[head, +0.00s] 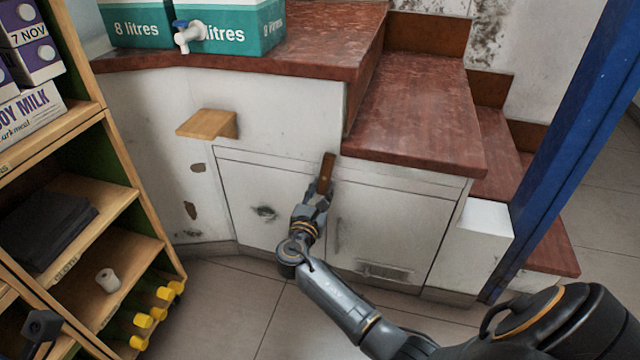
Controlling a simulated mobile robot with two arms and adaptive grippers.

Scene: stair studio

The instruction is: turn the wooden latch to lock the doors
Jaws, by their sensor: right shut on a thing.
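The wooden latch (327,168) is a small brown bar at the top of the seam between two white cupboard doors under the stairs. It stands nearly upright, its top leaning slightly right. The left door (265,195) and the right door (395,225) both look closed. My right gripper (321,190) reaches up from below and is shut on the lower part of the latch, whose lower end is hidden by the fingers.
A wooden block (207,124) juts from the white wall at upper left. Teal water boxes (235,28) stand on the red-brown counter (300,60). A wooden shelf unit (125,190) is at left, with yellow pegs low down. A blue post (565,135) stands at right.

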